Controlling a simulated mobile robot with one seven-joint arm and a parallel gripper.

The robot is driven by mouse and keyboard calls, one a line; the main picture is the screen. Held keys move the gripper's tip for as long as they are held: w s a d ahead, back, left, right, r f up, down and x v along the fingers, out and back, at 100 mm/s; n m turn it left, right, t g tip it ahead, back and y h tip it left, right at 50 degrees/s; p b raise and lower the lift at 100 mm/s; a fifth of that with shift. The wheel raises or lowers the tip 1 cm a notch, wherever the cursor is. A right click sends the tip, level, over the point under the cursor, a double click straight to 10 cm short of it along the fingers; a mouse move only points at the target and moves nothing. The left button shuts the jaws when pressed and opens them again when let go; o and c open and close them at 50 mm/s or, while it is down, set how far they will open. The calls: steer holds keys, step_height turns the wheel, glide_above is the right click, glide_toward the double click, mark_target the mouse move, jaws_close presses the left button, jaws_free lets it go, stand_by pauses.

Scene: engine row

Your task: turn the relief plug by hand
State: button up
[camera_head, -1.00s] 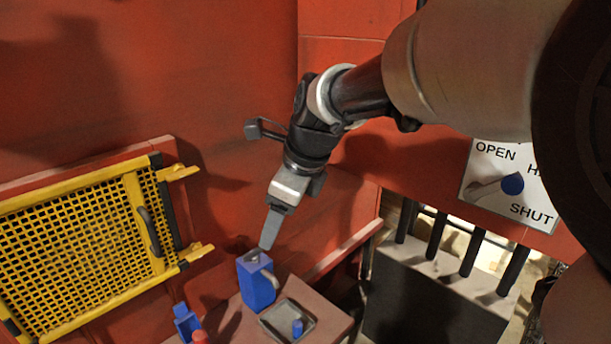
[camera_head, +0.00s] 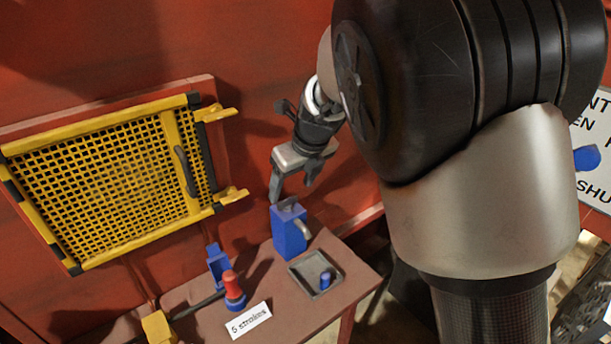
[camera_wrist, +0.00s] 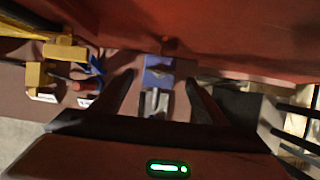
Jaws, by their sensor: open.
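I cannot tell for certain which part is the relief plug. A small blue cylinder (camera_head: 325,280) stands upright in a shallow grey tray (camera_head: 301,263) on the brown bench.
A red-topped blue knob (camera_head: 233,290) stands near a "5 strokes" label (camera_head: 249,320). A blue part (camera_head: 219,268) and a yellow block (camera_head: 158,329) are further left. A yellow mesh guard (camera_head: 110,180) is at left. My arm covers much of the right.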

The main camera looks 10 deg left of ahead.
mark_target(289, 206)
steer(key=x, duration=0.5)
steer(key=shift+b, duration=0.35)
steer(key=c, duration=1.1)
steer(key=shift+o, duration=0.2)
